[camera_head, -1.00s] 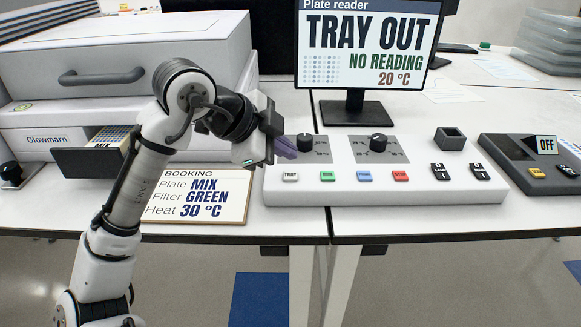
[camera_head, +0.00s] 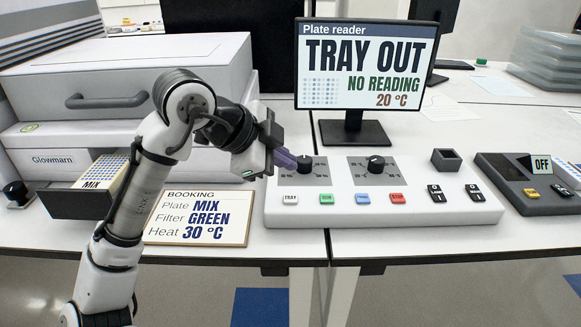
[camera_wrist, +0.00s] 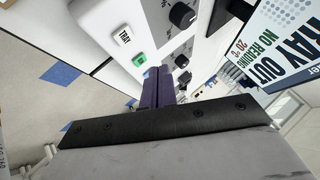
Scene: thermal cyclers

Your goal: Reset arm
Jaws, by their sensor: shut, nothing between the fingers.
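My gripper (camera_head: 287,160) is at the left end of the white control panel (camera_head: 420,212), with its purple fingers shut and empty. It points right, close to the left black knob (camera_head: 305,163); whether it touches the knob I cannot tell. In the wrist view the closed purple fingers (camera_wrist: 158,88) show in front of the panel, near the green button (camera_wrist: 139,59) and the TRAY button (camera_wrist: 124,37). My arm bends up from the lower left.
The plate reader (camera_head: 120,85) stands at the left, its tray (camera_head: 80,204) out with a plate marked MIX. A monitor (camera_head: 368,65) reads TRAY OUT, NO READING, 20 °C. A booking card (camera_head: 197,219) lies at the front. A dark device (camera_head: 520,180) reading OFF is at the right.

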